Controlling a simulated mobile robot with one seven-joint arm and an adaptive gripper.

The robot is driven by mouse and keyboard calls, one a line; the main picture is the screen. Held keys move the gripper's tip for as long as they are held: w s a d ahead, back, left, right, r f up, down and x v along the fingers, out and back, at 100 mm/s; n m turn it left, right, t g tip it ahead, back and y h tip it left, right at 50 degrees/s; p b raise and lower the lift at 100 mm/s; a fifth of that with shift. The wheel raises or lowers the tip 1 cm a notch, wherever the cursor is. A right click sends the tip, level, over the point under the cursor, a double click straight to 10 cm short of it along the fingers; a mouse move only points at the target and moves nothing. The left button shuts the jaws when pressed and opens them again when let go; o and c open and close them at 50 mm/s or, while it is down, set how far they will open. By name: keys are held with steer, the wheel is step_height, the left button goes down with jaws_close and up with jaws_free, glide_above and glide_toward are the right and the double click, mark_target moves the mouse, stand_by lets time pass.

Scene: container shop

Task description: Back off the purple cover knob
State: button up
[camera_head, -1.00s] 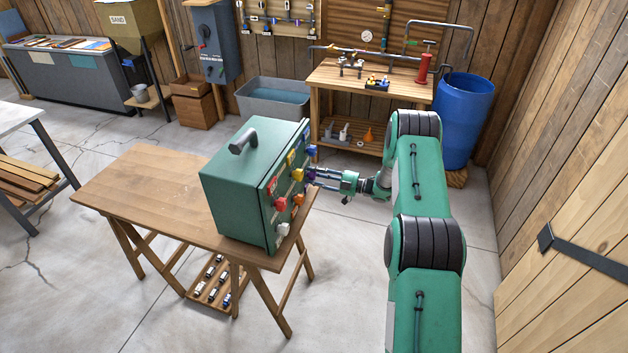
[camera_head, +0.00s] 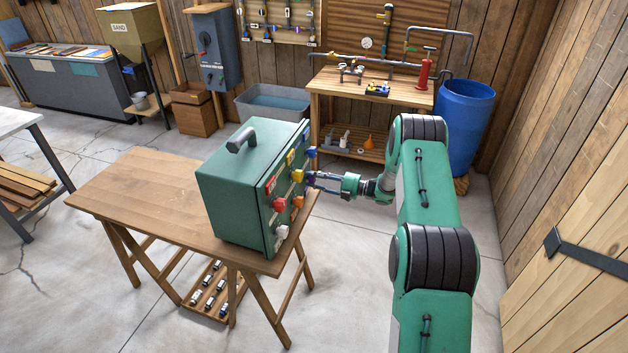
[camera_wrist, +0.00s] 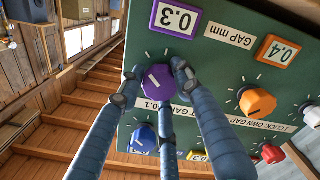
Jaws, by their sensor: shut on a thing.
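In the head view, my gripper (camera_head: 315,180) reaches the panel from the right and mostly hides the knob.
An orange knob (camera_wrist: 258,103), a blue knob (camera_wrist: 144,139) and a red knob (camera_wrist: 272,154) are near the purple one. The box stands on a wooden table (camera_head: 150,195). A blue barrel (camera_head: 465,120) stands behind my arm.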

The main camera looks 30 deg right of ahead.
steer(key=shift+s+f, duration=0.1)
steer(key=shift+f, duration=0.35)
steer(key=o, duration=1.2)
steer(key=shift+d, duration=0.15)
steer(key=shift+w+r, duration=0.15)
steer(key=shift+w, duration=0.05)
steer(key=shift+v, duration=5.95)
steer(key=shift+r, duration=0.15)
